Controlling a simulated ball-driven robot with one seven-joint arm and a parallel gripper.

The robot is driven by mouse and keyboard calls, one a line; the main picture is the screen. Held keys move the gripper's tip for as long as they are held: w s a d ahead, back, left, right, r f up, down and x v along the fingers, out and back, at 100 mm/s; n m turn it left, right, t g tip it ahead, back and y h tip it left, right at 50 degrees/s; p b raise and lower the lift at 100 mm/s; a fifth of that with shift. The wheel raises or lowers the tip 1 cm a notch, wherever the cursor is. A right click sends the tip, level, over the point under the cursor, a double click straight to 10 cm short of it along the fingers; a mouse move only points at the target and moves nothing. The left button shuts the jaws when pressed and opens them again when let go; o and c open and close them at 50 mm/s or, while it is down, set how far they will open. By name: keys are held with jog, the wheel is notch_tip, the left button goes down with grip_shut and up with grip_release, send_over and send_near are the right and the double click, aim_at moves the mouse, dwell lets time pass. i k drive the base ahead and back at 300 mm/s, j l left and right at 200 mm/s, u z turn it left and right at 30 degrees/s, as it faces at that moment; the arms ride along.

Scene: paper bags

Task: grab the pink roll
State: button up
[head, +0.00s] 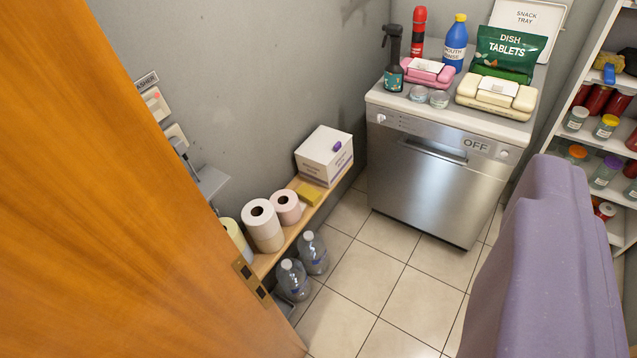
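The pink roll (287,210) is a pale pink paper roll standing upright on a low wooden shelf (318,208) along the grey wall. Its dark core hole faces up. A taller white roll (264,229) stands just left of it, close or touching. A cream roll (237,241) stands further left, partly hidden by the orange wooden door. My gripper does not show in the head view, so I cannot see its fingers or whether it holds anything.
Clear bottles (314,255) stand below the shelf. The door (110,200) blocks the left. A lavender shape, possibly mine, fills the lower right. Tiled floor (385,290) before the dishwasher (430,175) is clear.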

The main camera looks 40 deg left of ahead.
aim_at(288, 208)
jog(key=i+l+u, duration=0.2)
jog(key=i, duration=0.4)
jog(key=i+u, duration=0.15)
jog(key=i, duration=0.45)
jog(key=i+u, duration=0.45)
jog(key=i, duration=0.2)
jog(key=i+l+u, duration=0.1)
jog(key=i+u, duration=0.35)
jog(key=i, duration=0.2)
